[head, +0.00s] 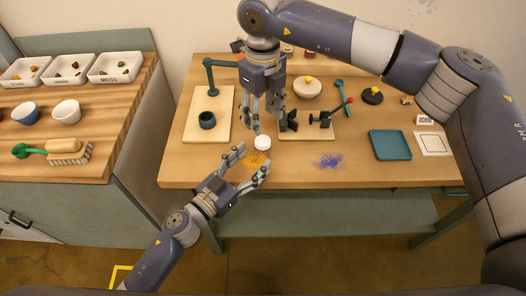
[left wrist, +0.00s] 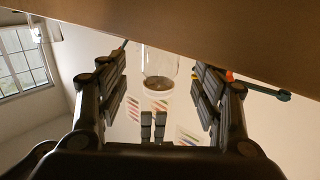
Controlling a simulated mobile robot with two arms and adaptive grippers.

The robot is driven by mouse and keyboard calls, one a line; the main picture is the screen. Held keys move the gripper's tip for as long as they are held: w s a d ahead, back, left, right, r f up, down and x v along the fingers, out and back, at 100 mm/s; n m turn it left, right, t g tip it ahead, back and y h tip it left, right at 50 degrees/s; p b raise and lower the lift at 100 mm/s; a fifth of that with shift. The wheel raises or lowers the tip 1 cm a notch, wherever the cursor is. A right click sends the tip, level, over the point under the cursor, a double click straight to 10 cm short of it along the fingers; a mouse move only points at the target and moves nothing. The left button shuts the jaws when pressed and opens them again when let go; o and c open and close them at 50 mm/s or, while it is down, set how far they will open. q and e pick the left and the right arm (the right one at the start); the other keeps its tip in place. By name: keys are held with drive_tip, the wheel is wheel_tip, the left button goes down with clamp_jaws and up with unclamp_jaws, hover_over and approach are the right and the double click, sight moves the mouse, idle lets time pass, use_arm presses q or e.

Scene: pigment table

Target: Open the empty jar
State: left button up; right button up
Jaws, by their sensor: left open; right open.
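A small jar with a white lid (head: 262,141) stands near the front edge of the table. In the left wrist view its clear glass body (left wrist: 160,62) shows between my fingers, with the lid below it in the picture. My left gripper (head: 254,160) is open and comes in from the front, low over the table. Its fingers point at the jar and the jar lies just beyond their tips, apart from them as far as I can tell. My right gripper (head: 264,120) is open, points down and hangs above and slightly behind the jar. Whether the jar is empty is hard to tell.
A yellow powder patch (head: 250,160) lies by the jar and a purple one (head: 328,160) to its right. A teal tray (head: 390,145) is at the right, a board with a teal cup (head: 207,120) at the left.

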sight(257, 155)
use_arm(q)
drive_tip(key=shift+x, duration=2.6)
clamp_jaws()
